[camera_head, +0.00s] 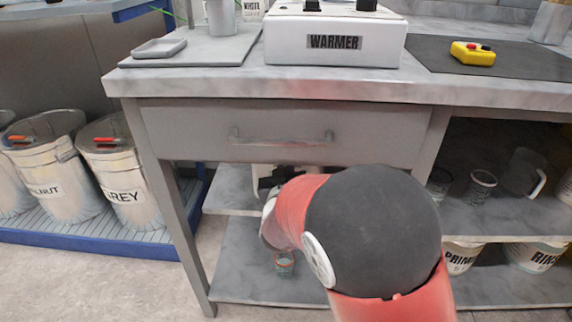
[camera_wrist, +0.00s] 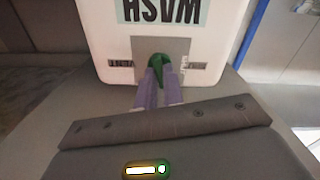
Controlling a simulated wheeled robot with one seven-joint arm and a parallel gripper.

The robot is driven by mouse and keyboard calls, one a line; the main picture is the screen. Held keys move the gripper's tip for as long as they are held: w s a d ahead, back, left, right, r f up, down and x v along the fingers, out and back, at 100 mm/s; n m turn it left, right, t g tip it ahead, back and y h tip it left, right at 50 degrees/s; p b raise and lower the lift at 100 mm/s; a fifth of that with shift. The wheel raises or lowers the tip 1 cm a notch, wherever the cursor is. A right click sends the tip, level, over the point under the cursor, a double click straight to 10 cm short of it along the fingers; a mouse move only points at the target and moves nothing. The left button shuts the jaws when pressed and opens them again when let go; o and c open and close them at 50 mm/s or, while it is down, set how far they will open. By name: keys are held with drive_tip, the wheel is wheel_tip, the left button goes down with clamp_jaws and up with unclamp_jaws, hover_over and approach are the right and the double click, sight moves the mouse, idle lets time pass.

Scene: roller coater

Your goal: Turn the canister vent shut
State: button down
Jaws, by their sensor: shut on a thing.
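In the wrist view a white canister (camera_wrist: 215,40) stands in front of my gripper, with its label reading WASH upside down. A green vent knob (camera_wrist: 159,65) sits on a grey plate (camera_wrist: 178,46) on the canister's face. My gripper (camera_wrist: 157,82) has its two purple fingers closed on the knob. The fingers hide part of the knob, and small markings flank it at left and right, too small to read. In the head view my arm reaches under the drawer and mostly hides the gripper and canister.
A closed drawer (camera_head: 290,137) is right above my arm, under the bench top. A small glass (camera_head: 284,262) stands on the lower shelf (camera_head: 235,275). Cups and a jug (camera_head: 524,172) stand on the right-hand shelf. Buckets (camera_head: 118,170) stand at left. A warmer (camera_head: 335,38) is on the bench.

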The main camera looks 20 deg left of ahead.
drive_tip(key=n+p, duration=0.1)
drive_tip(key=n, duration=0.2)
drive_tip(key=shift+r+n+p, duration=0.1)
drive_tip(key=shift+n+p, duration=0.2)
drive_tip(key=shift+n, duration=0.1)
drive_tip(key=n+p, duration=0.1)
drive_tip(key=n, duration=0.2)
drive_tip(key=shift+n+p, duration=0.3)
drive_tip(key=shift+p, duration=0.05)
drive_tip(key=n+p, duration=0.2)
drive_tip(key=n, duration=0.2)
drive_tip(key=shift+n+p, duration=0.95)
drive_tip(key=shift+n, duration=0.75)
drive_tip(key=c, duration=1.5)
unclamp_jaws()
